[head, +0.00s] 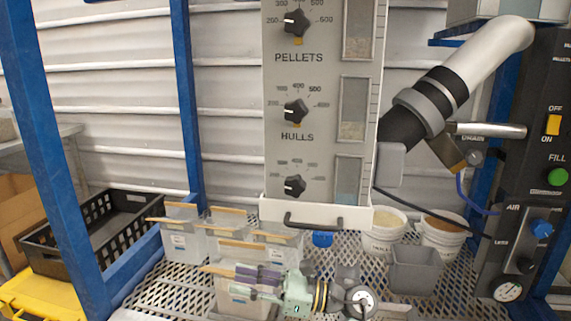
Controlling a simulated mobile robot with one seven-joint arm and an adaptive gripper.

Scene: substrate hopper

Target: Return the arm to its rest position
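My gripper (238,279), pale green with purple on its fingers, is low in the middle of the head view. It points left, and its fingers look apart. My wrist, with yellow bands and a round silver joint, extends to the right of it. A clear bin (243,303) with a wooden strip along its top edge is behind and below the fingers. I see nothing clearly held between the fingers; whether they touch the bin is hard to tell.
Several more clear bins (181,242) stand on the metal mesh shelf (455,292). The hopper panel (283,135) with dials and a drawer handle (313,222) hangs above. A grey tub (413,268) and two white buckets (383,235) stand right. Blue posts (187,100) and a control panel (545,80) flank the space.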

